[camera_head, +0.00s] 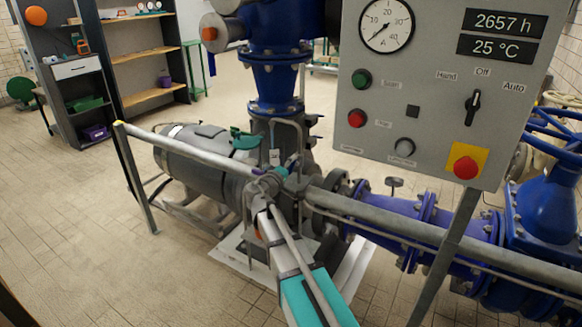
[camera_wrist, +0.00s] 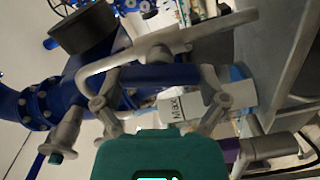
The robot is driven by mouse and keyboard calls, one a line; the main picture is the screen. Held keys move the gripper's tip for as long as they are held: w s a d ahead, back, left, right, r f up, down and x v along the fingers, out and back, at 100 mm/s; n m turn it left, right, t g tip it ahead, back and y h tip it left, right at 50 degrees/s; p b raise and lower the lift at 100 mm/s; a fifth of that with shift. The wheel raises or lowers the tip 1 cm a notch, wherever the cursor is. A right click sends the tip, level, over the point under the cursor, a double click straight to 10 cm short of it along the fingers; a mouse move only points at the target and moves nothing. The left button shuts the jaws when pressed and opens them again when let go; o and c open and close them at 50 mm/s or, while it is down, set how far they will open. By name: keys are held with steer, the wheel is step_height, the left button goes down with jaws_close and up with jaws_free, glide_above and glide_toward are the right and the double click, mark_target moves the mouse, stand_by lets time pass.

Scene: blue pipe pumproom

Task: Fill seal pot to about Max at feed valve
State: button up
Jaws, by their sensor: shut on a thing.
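My gripper (camera_wrist: 158,82) shows in the wrist view with its two grey fingers either side of a blue bar (camera_wrist: 155,75), shut on it. The bar looks like a valve handle, but I cannot tell for sure. Behind and partly below it, a pale pot part (camera_wrist: 172,112) bears the printed word "Max". The liquid level cannot be read. In the head view my gripper (camera_head: 268,184) is at the pump's pipework, just beyond the grey handrail.
A grey control panel (camera_head: 440,80) with gauge and buttons stands at the upper right. The handrail (camera_head: 380,228) crosses in front of the blue pipes (camera_head: 395,207). A grey motor (camera_head: 205,160) lies left of my gripper. The tiled floor at left is clear.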

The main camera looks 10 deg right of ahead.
steer(key=o, duration=0.8)
steer(key=shift+v, duration=5.95)
